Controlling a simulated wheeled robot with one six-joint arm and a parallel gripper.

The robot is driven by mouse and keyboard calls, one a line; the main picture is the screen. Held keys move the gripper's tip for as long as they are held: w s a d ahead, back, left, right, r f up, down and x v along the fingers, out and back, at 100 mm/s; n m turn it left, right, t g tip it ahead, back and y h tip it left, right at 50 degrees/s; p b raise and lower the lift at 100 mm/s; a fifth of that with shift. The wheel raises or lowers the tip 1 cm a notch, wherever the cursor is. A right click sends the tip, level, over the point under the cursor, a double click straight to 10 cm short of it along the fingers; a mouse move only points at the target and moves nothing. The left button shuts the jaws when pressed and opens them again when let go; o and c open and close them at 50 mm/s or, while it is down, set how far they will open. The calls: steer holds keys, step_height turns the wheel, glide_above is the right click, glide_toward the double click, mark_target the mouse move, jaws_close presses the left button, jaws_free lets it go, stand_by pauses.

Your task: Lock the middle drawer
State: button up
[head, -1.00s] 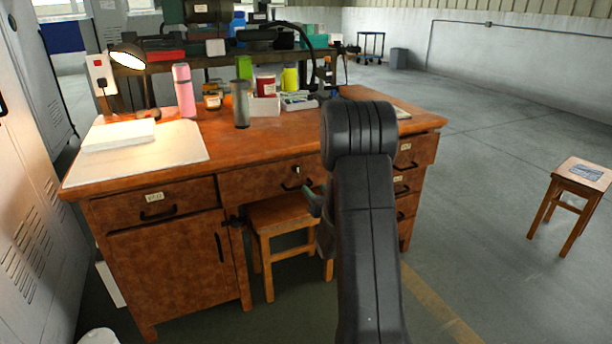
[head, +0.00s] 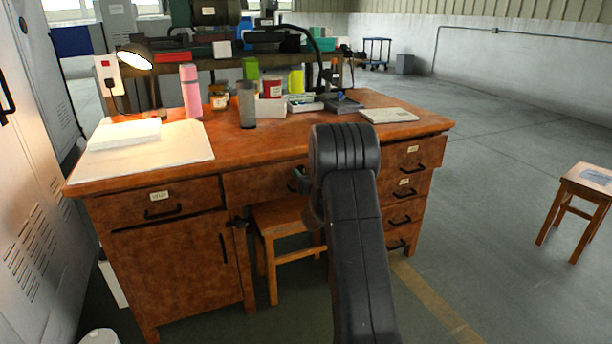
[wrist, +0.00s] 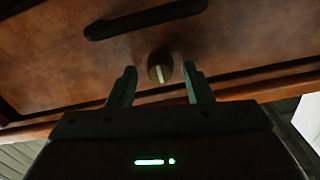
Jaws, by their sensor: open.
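The middle drawer (head: 252,184) is the wide wooden one at the centre of the desk, above the stool. It looks closed. In the wrist view its front (wrist: 235,50) fills most of the picture, with a dark bar handle (wrist: 145,18) at the top. A small round lock knob (wrist: 160,68) with a pale, nearly upright mark sits below the handle there. My gripper (wrist: 160,82) is open, one finger either side of the knob; I cannot tell if they touch it. In the head view my arm hides the knob and part of the drawer, and my gripper (head: 301,182) is mostly hidden.
A wooden stool (head: 283,219) stands under the middle drawer. Drawers with handles (head: 405,193) line the desk's right side, and a cupboard door (head: 175,265) is at the left. The desktop (head: 220,150) carries bottles and papers. Open floor (head: 500,220) lies to the right.

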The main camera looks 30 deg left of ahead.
steer(key=c, duration=1)
steer(key=m+p, duration=0.1)
steer(key=m, duration=0.3)
steer(key=shift+r+m, duration=0.1)
steer(key=shift+m, duration=0.3)
steer(key=m+p, duration=0.1)
steer(key=m, duration=0.3)
steer(key=shift+m, duration=0.3)
steer(key=m+p, duration=0.1)
steer(key=m, duration=0.3)
steer(key=shift+m+p, duration=0.8)
steer(key=shift+m, duration=1.4)
